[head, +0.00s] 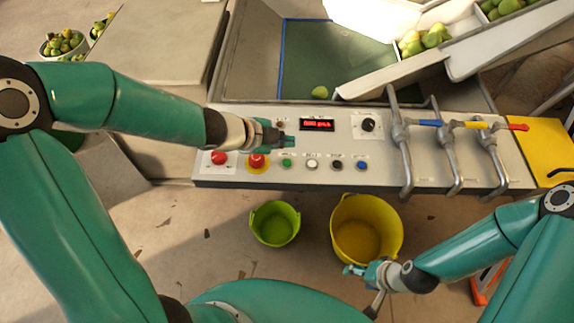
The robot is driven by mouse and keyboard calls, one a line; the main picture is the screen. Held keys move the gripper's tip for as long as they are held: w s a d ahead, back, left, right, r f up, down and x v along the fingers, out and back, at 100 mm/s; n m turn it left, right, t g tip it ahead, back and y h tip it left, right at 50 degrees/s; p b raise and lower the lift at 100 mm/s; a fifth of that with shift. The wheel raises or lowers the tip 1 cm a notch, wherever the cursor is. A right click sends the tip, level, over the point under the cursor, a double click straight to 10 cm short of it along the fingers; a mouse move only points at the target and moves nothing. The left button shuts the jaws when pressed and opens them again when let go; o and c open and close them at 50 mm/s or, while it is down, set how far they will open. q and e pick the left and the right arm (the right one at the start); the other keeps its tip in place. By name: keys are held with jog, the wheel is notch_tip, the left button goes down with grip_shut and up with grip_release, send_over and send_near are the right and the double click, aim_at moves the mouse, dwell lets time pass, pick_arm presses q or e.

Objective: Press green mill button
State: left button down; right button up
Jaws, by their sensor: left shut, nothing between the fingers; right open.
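A green button (287,163) sits in the lower row of the light control panel (435,179), to the right of a red button on a yellow base (257,161). My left gripper (290,139) is shut and empty over the panel, just above the green button in the picture. I cannot tell how high it is over the panel. My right gripper (347,270) is open and empty, low at the right beside the yellow bucket.
White (312,164), black (337,164) and blue (361,165) buttons continue the row. A red display (317,124), a black knob (368,125) and valve levers (455,160) share the panel. A green bucket (274,223) and a yellow bucket (365,229) stand in front.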

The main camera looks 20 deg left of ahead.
aim_at(285, 164)
pick_arm(q)
notch_tip(285, 164, down, 5)
jog(key=b, duration=0.4)
jog(key=shift+f, duration=0.1)
jog(key=shift+f+b, duration=0.5)
jog(key=shift+b, duration=0.05)
jog(key=shift+f, duration=0.1)
dwell(0.6)
jog(key=shift+f+b, duration=0.25)
jog(key=shift+b, duration=0.05)
jog(key=shift+f+b, duration=0.35)
jog(key=shift+f, duration=0.05)
dwell(0.6)
jog(key=shift+r, duration=0.1)
jog(key=shift+r+p, duration=0.75)
jog(key=shift+p, duration=0.15)
